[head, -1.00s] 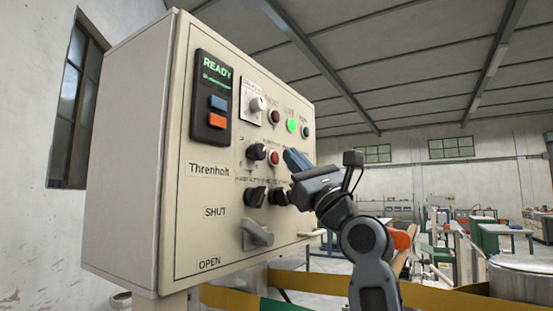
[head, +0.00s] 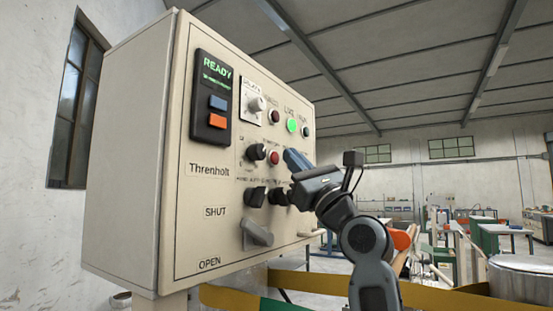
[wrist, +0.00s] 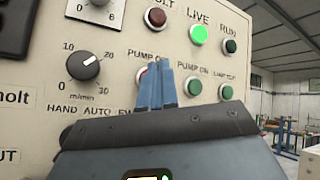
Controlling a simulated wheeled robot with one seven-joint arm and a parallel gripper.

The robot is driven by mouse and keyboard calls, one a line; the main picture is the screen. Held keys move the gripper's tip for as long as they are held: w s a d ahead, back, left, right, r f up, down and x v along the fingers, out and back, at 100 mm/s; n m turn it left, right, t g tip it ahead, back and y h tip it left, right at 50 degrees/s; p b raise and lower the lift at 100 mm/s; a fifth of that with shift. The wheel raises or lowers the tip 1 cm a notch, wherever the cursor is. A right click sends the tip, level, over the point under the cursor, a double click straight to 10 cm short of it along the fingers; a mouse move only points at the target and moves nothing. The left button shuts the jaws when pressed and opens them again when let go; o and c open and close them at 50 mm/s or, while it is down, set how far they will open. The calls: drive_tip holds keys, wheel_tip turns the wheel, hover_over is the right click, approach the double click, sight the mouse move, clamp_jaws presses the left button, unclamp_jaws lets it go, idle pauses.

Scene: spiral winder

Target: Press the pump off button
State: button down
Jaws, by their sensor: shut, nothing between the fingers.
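The pump off button is a round red button (wrist: 141,76) under a label reading "PUMP O…", on the beige control panel (head: 185,235). In the wrist view the fingers cover its right part; in the head view it shows as a red button (head: 274,158) just left of the fingertips. My gripper (wrist: 160,62) has its two blue fingers shut together with nothing between them. In the head view my gripper (head: 287,152) is at the panel's right side, its tips close to the button. I cannot tell whether they touch the panel.
The green pump on button (wrist: 193,86) and the lamp test button (wrist: 226,92) lie right of the fingers. The speed knob (wrist: 83,66) is to the left. The green LIVE lamp (wrist: 198,34) is lit above. A lever handle (head: 256,234) sticks out low on the panel.

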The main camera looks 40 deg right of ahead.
drive_tip(key=shift+w+a, duration=0.1)
drive_tip(key=shift+w+a, duration=0.1)
drive_tip(key=shift+w, duration=0.2)
drive_tip(key=shift+w+a+p, duration=0.1)
drive_tip(key=shift+w+p, duration=0.15)
drive_tip(key=shift+p, duration=0.05)
idle(0.6)
drive_tip(key=shift+s, duration=0.1)
drive_tip(key=shift+s+d+p, duration=0.25)
drive_tip(key=shift+s+p, duration=0.1)
drive_tip(key=shift+s, duration=0.25)
drive_tip(key=s, duration=0.1)
drive_tip(key=s+d+p, duration=0.1)
drive_tip(key=s, duration=0.1)
drive_tip(key=s+d, duration=0.1)
drive_tip(key=shift+s, duration=0.3)
idle(1.0)
